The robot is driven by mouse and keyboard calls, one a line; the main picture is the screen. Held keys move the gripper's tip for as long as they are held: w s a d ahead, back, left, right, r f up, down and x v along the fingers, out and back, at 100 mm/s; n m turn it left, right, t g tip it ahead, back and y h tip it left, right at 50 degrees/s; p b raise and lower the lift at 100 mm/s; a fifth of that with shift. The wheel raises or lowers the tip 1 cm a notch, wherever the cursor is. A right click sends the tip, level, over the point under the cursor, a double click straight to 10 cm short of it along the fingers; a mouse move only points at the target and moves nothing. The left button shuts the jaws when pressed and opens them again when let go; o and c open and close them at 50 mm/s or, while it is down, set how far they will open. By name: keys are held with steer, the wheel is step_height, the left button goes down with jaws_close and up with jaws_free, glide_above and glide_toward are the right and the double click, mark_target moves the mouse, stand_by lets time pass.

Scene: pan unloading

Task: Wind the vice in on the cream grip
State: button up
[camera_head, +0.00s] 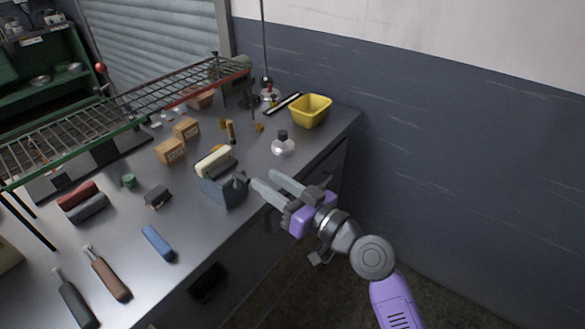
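A blue-grey vice (222,192) stands on the metal bench near its front edge. The cream grip (212,160) sits in the top of the vice; I cannot tell whether the jaws touch it on both sides. A dark handle part (241,180) is on the vice's right side, facing my gripper. My gripper (264,178) is open and empty, its two grey fingers apart and pointing left toward the handle part. The fingertips appear just right of the vice, apart from it.
A dark red block (77,194), a grey block (89,209), a blue block (158,243), a brown-handled tool (107,274) and a dark-handled tool (75,298) lie left. Cardboard boxes (171,151), a flask (283,146) and a yellow bin (311,110) stand behind. A wire rack (150,105) overhangs the back.

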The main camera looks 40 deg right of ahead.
mark_target(243, 176)
steer(key=shift+n+g+y, duration=0.4)
steer(key=shift+n+y, duration=0.3)
steer(key=shift+n, duration=0.1)
steer(key=w+a, duration=0.1)
steer(key=w, duration=0.1)
steer(key=w+a+f+p, duration=0.1)
steer(key=w, duration=0.1)
steer(key=w+a+p, duration=0.1)
steer(key=w, duration=0.1)
steer(key=shift+w+a+f, duration=0.2)
steer(key=shift+a+f, duration=0.05)
steer(key=shift+f, duration=0.05)
jaws_close()
